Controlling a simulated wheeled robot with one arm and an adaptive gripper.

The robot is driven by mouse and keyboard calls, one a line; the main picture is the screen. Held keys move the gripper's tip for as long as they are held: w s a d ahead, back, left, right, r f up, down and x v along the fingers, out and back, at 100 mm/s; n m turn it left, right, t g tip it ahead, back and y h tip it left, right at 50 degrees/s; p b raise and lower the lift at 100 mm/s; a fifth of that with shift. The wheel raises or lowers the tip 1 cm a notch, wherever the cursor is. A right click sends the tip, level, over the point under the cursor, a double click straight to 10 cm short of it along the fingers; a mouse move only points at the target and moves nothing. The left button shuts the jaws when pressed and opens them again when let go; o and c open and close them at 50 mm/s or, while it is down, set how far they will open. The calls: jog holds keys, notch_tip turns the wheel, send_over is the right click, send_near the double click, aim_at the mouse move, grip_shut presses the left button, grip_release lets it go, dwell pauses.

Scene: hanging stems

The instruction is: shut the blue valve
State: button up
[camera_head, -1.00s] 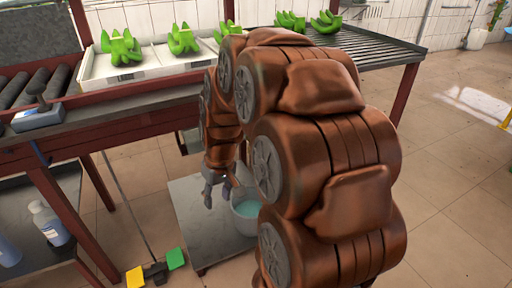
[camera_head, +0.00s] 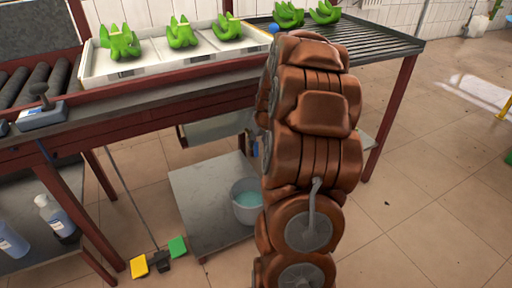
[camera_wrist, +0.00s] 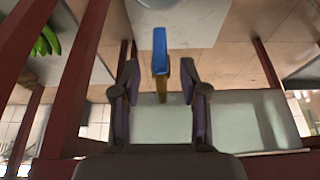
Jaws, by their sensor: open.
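The blue valve handle (camera_wrist: 160,48) shows in the wrist view as an upright blue bar with a brass-coloured stem (camera_wrist: 161,88) below it in the picture. My gripper (camera_wrist: 159,72) is open, with one dark finger on each side of the handle. The handle's lower part lies between the fingertips in the picture. My arm hides the gripper there.
A bucket (camera_head: 240,215) of bluish liquid stands on a low grey platform (camera_head: 205,195). Red table legs (camera_wrist: 68,85) rise close on the left in the wrist view. Trays (camera_head: 110,72) with green bananas (camera_head: 120,42) sit above. The floor at right is mostly clear.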

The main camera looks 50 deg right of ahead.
aim_at(257, 144)
jog(key=x, duration=0.4)
jog(key=shift+f, duration=0.1)
grip_shut()
dwell(0.3)
